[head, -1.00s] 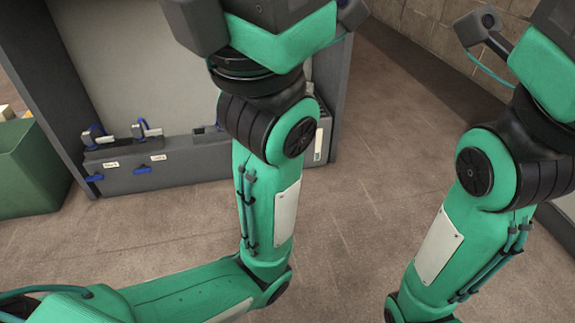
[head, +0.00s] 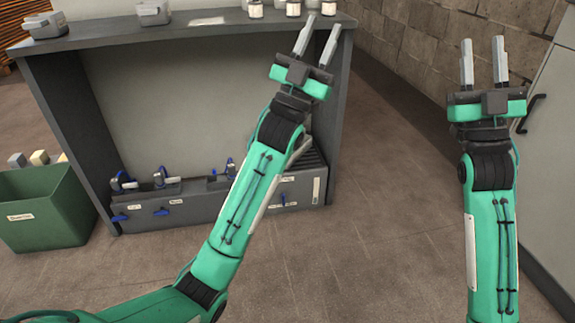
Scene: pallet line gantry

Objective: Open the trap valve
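A long grey trough (head: 145,218) with blue-handled fittings runs along the floor under the workbench. One blue lever (head: 118,217) and a second blue lever (head: 161,212) stick out of its front, each near a small white label. Blue-and-grey clamp-like fittings (head: 122,182) sit on its top. The labels are too small to read, so I cannot tell which is the trap valve. My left forearm hides part of the trough. My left gripper (head: 320,20) is open and empty, near the bench top's right end. My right gripper (head: 482,42) is open and empty, over at the right.
The grey workbench (head: 110,42) holds two grey devices (head: 45,27) and several white jars (head: 255,9). A green bin (head: 42,212) with blocks stands left of it. A grey cabinet (head: 553,150) with a black handle is at the right. Floor between is clear.

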